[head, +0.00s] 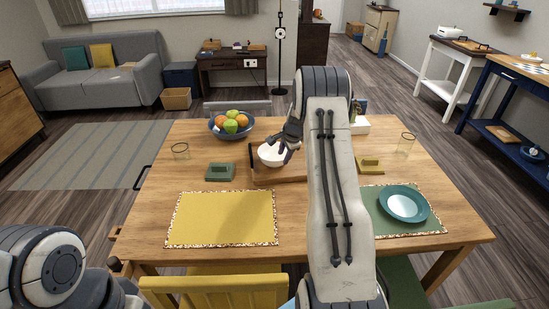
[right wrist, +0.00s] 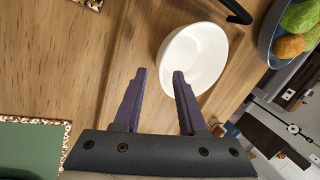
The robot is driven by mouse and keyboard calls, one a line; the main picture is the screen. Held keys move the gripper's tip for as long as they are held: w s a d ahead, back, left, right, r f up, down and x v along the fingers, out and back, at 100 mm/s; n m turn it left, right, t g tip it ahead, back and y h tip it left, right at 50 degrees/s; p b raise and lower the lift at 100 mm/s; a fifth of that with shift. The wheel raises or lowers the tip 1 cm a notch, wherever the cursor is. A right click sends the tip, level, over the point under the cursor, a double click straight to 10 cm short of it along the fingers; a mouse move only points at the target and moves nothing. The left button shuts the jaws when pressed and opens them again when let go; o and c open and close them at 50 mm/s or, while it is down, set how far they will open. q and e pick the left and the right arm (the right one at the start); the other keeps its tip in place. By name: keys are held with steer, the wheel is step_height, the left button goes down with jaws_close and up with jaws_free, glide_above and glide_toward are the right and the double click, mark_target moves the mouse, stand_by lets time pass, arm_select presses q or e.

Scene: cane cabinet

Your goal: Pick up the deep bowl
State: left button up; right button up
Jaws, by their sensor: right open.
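The white deep bowl (head: 268,155) stands upright in a wooden tray (head: 266,177) near the middle of the table, partly covered by my right gripper in the head view. In the right wrist view the bowl (right wrist: 205,55) looks empty. My right gripper (head: 290,143) is at the bowl's right side. In the right wrist view the gripper (right wrist: 159,74) is open with nothing between its fingers, and one fingertip overlaps the near rim. I cannot tell whether it touches. My left arm shows at the lower left of the head view, but its gripper is out of view.
A blue fruit bowl (head: 216,132) stands behind the tray, and a black tray handle (right wrist: 238,12) rises beside the deep bowl. The yellow placemat (head: 222,219) is bare.

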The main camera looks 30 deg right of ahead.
mark_target(280, 161)
steer(key=shift+w+p+x, duration=0.15)
steer(key=shift+p+x, duration=0.1)
steer(key=shift+x, duration=1.3)
steer(key=shift+w+p+x, duration=0.15)
steer(key=shift+p+x, duration=0.1)
steer(key=shift+x, duration=1.3)
steer(key=shift+a+r, duration=0.15)
jaws_close()
steer(key=shift+r, duration=0.1)
